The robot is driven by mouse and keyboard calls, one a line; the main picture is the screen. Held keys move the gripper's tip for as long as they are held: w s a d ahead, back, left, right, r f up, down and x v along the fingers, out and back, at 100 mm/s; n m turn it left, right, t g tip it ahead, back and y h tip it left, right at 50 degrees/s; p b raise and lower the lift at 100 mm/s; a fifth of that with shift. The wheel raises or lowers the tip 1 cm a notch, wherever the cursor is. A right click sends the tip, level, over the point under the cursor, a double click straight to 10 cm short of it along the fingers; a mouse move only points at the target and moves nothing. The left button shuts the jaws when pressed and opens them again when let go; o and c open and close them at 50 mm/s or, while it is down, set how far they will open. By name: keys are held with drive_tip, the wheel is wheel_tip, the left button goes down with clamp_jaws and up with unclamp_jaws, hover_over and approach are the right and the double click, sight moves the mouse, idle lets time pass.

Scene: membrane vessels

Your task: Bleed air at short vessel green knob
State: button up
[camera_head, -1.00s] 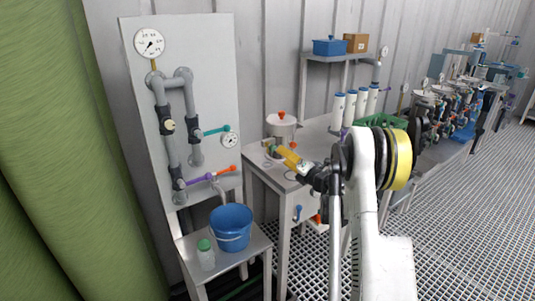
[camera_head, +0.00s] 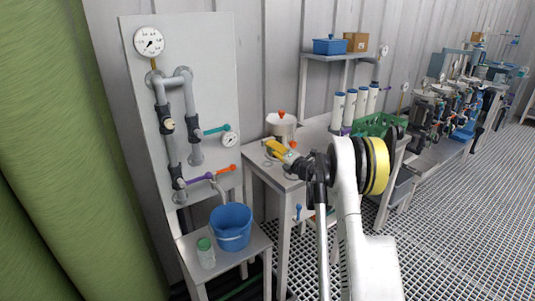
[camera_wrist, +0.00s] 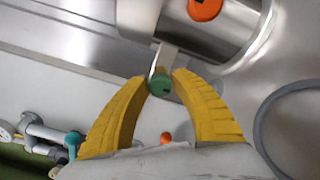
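The short vessel (camera_head: 281,127) is a squat pale cylinder with an orange top knob, standing on the bench against the wall. In the wrist view its metal body (camera_wrist: 200,30) fills the top, with an orange knob (camera_wrist: 205,8) at the upper edge. The green knob (camera_wrist: 160,82) sits on a small metal stem low on the vessel. My gripper (camera_wrist: 161,78) has two yellow fingers, one on each side of the green knob, with small gaps visible. In the head view my gripper (camera_head: 272,148) is at the vessel's front and hides the green knob.
A panel (camera_head: 215,60) with pipes and gauges stands left. A blue bucket (camera_head: 231,227) and a green-capped bottle (camera_head: 205,253) stand on a low table. White tubes (camera_head: 350,107) and a green basket (camera_head: 374,123) are to the vessel's right.

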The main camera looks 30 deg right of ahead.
clamp_jaws()
drive_tip(key=n+b, duration=0.1)
drive_tip(key=n, duration=0.4)
drive_tip(key=shift+f+n, duration=0.1)
drive_tip(key=shift+n, duration=0.2)
drive_tip(key=n+b, duration=0.1)
drive_tip(key=n, duration=0.5)
